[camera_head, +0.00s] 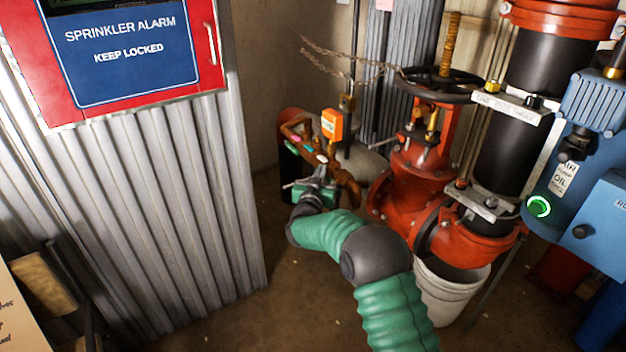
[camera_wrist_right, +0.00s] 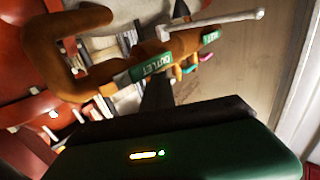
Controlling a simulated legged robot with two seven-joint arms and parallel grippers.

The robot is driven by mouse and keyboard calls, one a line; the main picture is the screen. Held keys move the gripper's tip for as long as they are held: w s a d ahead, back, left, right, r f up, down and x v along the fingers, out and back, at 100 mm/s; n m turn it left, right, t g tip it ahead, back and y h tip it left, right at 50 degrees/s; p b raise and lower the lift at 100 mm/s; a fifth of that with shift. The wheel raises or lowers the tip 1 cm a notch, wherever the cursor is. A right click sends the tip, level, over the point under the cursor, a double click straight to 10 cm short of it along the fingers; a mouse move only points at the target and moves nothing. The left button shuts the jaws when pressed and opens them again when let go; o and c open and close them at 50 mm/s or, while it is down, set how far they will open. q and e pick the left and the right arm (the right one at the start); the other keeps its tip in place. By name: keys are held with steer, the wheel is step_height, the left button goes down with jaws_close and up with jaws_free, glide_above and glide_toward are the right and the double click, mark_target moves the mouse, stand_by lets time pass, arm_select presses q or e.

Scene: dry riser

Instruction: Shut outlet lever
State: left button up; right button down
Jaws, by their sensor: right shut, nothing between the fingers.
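In the right wrist view, a pale grey lever (camera_wrist_right: 212,25) sticks out from brown pipework (camera_wrist_right: 100,85). A green tag reading OUTLET (camera_wrist_right: 152,69) is on the pipe beneath it. In the head view, the brown pipework (camera_head: 349,187) stands left of the red valve, with small coloured tags. My right gripper (camera_head: 318,172) is at its lower front, shut and empty. In the wrist view its dark fingers (camera_wrist_right: 157,92) reach up just below the OUTLET tag; I cannot tell if they touch the pipe. The lever is hard to make out in the head view. My left gripper is not in view.
A red valve (camera_head: 413,165) with a black handwheel (camera_head: 440,84) stands right of the pipework, above a white bucket (camera_head: 452,292). A blue motor box (camera_head: 600,222) is at far right. A corrugated metal panel (camera_head: 140,200) stands at left. Bare floor lies between.

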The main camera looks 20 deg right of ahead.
steer(key=shift+s+f+b, duration=1.2)
steer(key=shift+f+b, duration=1.55)
steer(key=shift+f, duration=1.15)
steer(key=a+p, duration=0.3)
steer(key=a, duration=0.3)
steer(key=shift+r, duration=0.15)
